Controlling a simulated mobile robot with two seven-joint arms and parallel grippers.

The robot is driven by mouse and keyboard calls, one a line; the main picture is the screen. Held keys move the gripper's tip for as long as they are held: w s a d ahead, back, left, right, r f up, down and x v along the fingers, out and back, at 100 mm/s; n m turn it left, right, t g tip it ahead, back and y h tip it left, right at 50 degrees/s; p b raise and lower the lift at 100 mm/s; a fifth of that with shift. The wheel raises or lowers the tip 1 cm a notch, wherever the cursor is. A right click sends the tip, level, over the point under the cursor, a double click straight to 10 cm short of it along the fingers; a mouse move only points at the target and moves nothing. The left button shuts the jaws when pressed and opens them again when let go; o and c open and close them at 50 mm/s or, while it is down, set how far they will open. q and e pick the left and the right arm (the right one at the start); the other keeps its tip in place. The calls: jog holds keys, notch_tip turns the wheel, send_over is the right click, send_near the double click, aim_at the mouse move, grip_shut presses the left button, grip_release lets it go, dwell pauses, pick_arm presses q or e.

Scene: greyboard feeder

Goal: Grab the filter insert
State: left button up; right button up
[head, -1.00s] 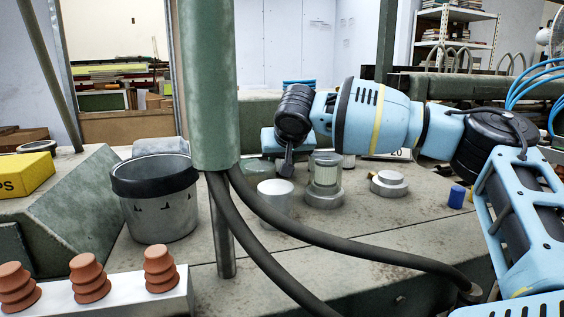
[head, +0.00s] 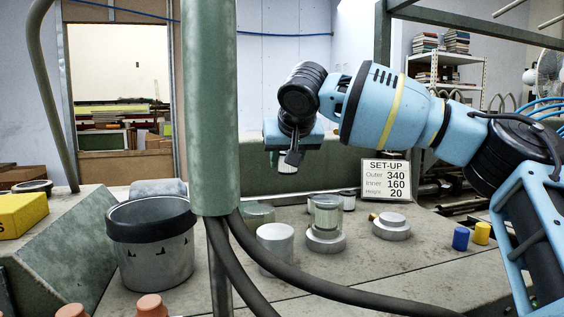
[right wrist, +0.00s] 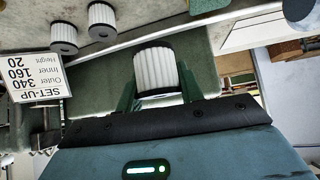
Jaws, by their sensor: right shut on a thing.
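The filter insert (right wrist: 155,72) is a white pleated cylinder with dark end caps. In the right wrist view it sits between the two green fingers of my right gripper (right wrist: 158,88), which is shut on it. In the head view my right gripper (head: 287,160) hangs above the bench, and only a small whitish part of the insert (head: 287,169) shows below it. The clear filter housing (head: 326,214) stands on its grey base below and right of the gripper, and looks empty. My left gripper is not in view.
A grey ring-shaped lid (head: 391,226) lies right of the housing. A plain grey cylinder (head: 275,246) and a black-rimmed bucket (head: 151,250) stand left. A green post (head: 210,110) with dark hoses crosses the view. A SET-UP sign (head: 385,181) stands behind. Two spare filters (right wrist: 102,22) show in the wrist view.

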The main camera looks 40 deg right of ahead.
jog(key=s+a, duration=0.4)
jog(key=s, duration=0.3)
jog(key=s+a+b, duration=0.1)
jog(key=s+a, duration=0.3)
jog(key=s, duration=0.3)
jog(key=shift+b, duration=0.3)
jog(key=shift+s, duration=0.15)
